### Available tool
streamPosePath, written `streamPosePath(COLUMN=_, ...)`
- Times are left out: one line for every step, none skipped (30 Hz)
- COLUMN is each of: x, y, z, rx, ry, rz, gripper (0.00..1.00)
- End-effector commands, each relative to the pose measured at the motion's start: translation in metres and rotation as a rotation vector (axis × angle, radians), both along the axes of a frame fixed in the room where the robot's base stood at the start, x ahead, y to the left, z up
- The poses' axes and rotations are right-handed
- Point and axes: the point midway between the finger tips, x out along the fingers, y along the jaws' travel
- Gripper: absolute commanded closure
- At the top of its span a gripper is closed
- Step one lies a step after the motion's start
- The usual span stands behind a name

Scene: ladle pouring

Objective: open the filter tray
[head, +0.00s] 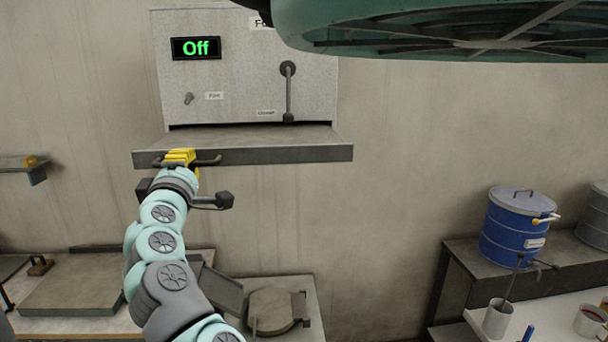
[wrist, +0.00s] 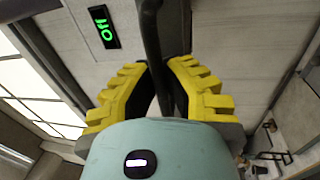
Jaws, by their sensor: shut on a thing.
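The filter tray (head: 290,155) is a flat grey drawer at the bottom of the wall-mounted unit and sticks out towards me. Its dark bar handle (head: 210,161) runs along the front left. My gripper (head: 180,157), with yellow ribbed fingers, is shut on this handle. In the wrist view the dark handle (wrist: 151,40) passes between the yellow fingers of my gripper (wrist: 165,85). The part of the handle between the fingers is partly hidden.
The grey unit (head: 235,80) above the tray has a green "Off" display (head: 196,48) and a lever (head: 289,95). A blue lidded bucket (head: 515,230) stands on a shelf at the right. A large teal part overhangs the top right. The wall below the tray is bare.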

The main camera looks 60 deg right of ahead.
Motion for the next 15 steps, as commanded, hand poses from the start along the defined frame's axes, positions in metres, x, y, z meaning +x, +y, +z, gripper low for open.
streamPosePath(x=-0.0007, y=-0.0009, z=-0.0001, rx=0.0, ry=0.001, rz=-0.003, gripper=1.0)
streamPosePath(x=-0.0008, y=-0.001, z=-0.0002, rx=0.0, ry=0.001, rz=-0.003, gripper=1.0)
streamPosePath(x=-0.0007, y=-0.0009, z=-0.0001, rx=0.0, ry=0.001, rz=-0.003, gripper=1.0)
streamPosePath(x=-0.0008, y=-0.001, z=-0.0002, rx=0.0, ry=0.001, rz=-0.003, gripper=1.0)
streamPosePath(x=-0.0008, y=-0.001, z=-0.0002, rx=0.0, ry=0.001, rz=-0.003, gripper=1.0)
streamPosePath(x=-0.0008, y=-0.001, z=-0.0002, rx=0.001, ry=0.001, rz=-0.004, gripper=1.0)
streamPosePath(x=-0.0008, y=-0.001, z=-0.0002, rx=0.001, ry=0.001, rz=-0.004, gripper=1.0)
streamPosePath(x=-0.0008, y=-0.001, z=-0.0002, rx=0.001, ry=0.001, rz=-0.004, gripper=1.0)
streamPosePath(x=-0.0007, y=-0.0009, z=-0.0002, rx=0.0, ry=0.001, rz=-0.003, gripper=0.88)
streamPosePath(x=-0.0007, y=-0.0009, z=-0.0002, rx=0.0, ry=0.001, rz=-0.003, gripper=0.85)
streamPosePath(x=-0.0007, y=-0.0009, z=-0.0002, rx=0.0, ry=0.001, rz=-0.003, gripper=0.81)
streamPosePath(x=-0.0006, y=-0.0008, z=-0.0002, rx=0.0, ry=0.001, rz=-0.003, gripper=0.77)
streamPosePath(x=-0.0005, y=-0.0008, z=-0.0002, rx=0.0, ry=0.001, rz=-0.003, gripper=0.74)
streamPosePath(x=-0.0005, y=-0.0007, z=-0.0002, rx=0.0, ry=0.001, rz=-0.003, gripper=0.71)
streamPosePath(x=-0.0004, y=-0.0006, z=-0.0002, rx=0.0, ry=0.001, rz=-0.002, gripper=0.67)
